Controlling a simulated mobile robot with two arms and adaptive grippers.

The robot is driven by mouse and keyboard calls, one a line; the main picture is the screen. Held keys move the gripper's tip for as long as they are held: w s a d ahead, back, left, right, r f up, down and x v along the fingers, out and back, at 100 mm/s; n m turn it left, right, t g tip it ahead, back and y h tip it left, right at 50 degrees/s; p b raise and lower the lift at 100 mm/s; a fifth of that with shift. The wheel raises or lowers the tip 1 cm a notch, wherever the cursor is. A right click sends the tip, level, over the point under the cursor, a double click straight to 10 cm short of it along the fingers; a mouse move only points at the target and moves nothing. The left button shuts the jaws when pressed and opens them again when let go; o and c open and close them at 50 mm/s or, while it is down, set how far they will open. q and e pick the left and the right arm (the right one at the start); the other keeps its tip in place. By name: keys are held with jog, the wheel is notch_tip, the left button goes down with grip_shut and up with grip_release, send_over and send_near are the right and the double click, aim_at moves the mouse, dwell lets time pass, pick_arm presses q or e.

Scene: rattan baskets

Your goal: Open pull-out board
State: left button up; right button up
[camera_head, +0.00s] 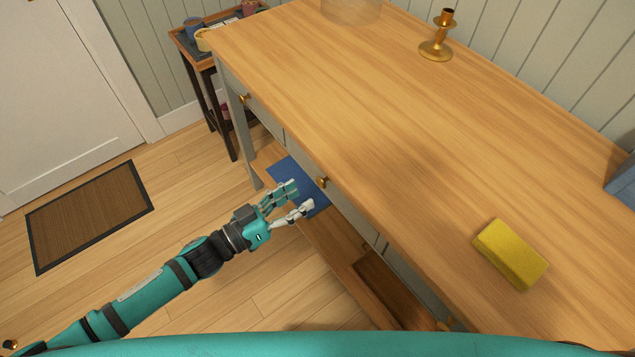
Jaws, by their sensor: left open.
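A wooden-topped table (400,110) with a grey front runs across the view. Brass knobs sit on its front: one at the far end (244,98), one in the middle (323,182), and a partly cut-off one (441,325) near the bottom. I cannot tell which front part is the pull-out board; nothing visibly sticks out. My left gripper (300,196) is open and empty, in front of the table below the tabletop edge. Its fingers point toward the middle knob, apart from it in the picture. My right gripper is not in view.
A blue item (318,198) lies on the low shelf behind my left gripper. A yellow block (510,254) and a brass candlestick (437,44) stand on the tabletop. A small side table (203,62) is at the back. Floor left of the table is open, with a doormat (90,210).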

pick_arm(q)
jog(key=x, duration=0.6)
jog(key=shift+c, duration=0.3)
grip_shut()
